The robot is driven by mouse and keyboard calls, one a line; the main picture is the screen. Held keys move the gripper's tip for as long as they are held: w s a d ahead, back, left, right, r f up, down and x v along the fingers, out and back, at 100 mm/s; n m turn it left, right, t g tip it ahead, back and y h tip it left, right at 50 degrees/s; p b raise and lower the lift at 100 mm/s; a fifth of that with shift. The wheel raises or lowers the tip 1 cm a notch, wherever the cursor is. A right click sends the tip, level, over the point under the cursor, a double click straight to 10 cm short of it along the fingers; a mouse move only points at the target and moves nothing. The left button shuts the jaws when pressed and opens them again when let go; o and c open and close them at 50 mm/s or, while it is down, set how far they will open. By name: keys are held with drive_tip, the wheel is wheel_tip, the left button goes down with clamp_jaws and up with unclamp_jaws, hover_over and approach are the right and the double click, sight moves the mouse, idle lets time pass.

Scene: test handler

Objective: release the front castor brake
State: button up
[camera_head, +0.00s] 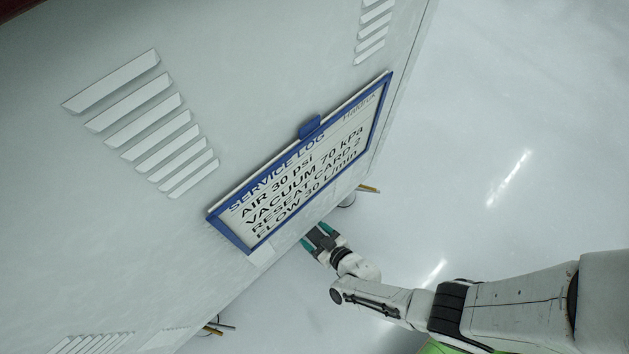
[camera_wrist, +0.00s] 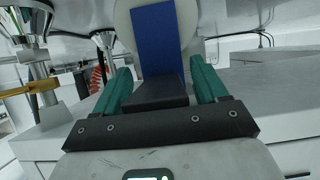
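My gripper (camera_head: 317,237) is low beside the bottom edge of the grey handler cabinet, its two teal fingers parted. In the wrist view my gripper (camera_wrist: 159,66) is open, with its fingers on either side of a blue upright strip (camera_wrist: 155,40) and a dark block (camera_wrist: 158,90) below it. A pale rounded part (camera_wrist: 187,18) shows behind the strip. These look like a castor and its brake pedal, but I cannot tell for sure. I see no clear finger contact. In the head view the cabinet edge hides this spot.
A service log board (camera_head: 300,165) in a blue frame is on the grey cabinet (camera_head: 60,200). A yellow bar (camera_head: 369,188) sticks out near a round foot (camera_head: 348,199); another yellow bar (camera_head: 212,330) shows lower left. The pale floor (camera_head: 500,130) at right is clear.

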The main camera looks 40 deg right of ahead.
drive_tip(key=p+v, duration=0.4)
drive_tip(key=v, duration=0.6)
drive_tip(key=shift+s+p, duration=0.35)
drive_tip(key=shift+r, duration=0.15)
